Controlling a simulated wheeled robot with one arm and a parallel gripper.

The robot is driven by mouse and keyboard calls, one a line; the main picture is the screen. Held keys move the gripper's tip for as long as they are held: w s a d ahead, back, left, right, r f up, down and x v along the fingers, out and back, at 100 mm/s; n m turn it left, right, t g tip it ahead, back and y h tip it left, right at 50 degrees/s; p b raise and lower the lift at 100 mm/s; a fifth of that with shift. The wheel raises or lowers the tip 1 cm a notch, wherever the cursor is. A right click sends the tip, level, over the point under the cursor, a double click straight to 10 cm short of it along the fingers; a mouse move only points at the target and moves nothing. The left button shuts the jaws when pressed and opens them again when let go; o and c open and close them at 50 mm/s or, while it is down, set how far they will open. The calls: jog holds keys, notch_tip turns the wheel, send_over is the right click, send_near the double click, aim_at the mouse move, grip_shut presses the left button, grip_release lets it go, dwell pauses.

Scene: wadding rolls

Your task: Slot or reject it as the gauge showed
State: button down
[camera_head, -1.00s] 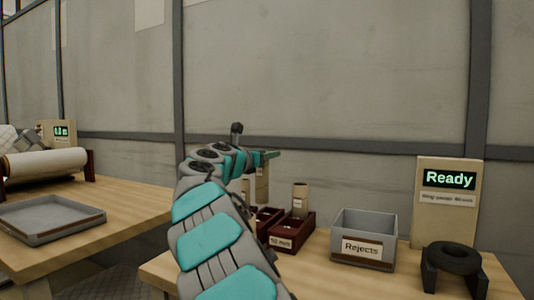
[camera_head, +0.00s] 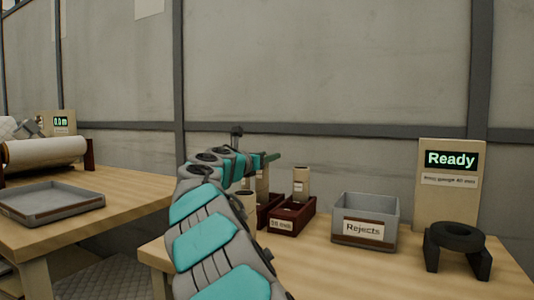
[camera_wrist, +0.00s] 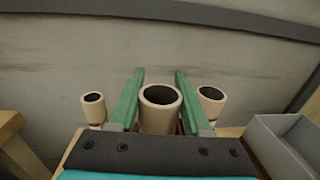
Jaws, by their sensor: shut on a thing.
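My gripper (camera_head: 266,160) is over the dark red slot trays, mostly hidden by my arm in the head view. In the wrist view its green fingers (camera_wrist: 158,100) are shut on a beige cardboard tube (camera_wrist: 160,120), upright with its open end up. One tube (camera_head: 301,183) stands in the front red tray (camera_head: 294,219), which has a "mm" label too small to read surely. The grey Rejects bin (camera_head: 364,229) is to the right. The ring gauge (camera_head: 460,236) is a dark ring on a stand, before a panel (camera_head: 450,159) reading "Ready".
In the wrist view, tubes stand left (camera_wrist: 93,108) and right (camera_wrist: 211,101) of the held one. A wall is close behind. A second table (camera_head: 120,187) at left carries a grey tray (camera_head: 48,204) and a large pale roll (camera_head: 45,151). The right table's front is clear.

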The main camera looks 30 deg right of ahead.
aim_at(267, 167)
jog(key=shift+f+b, duration=0.35)
jog(key=shift+f, duration=1.3)
jog(key=shift+c, duration=1.4)
grip_release()
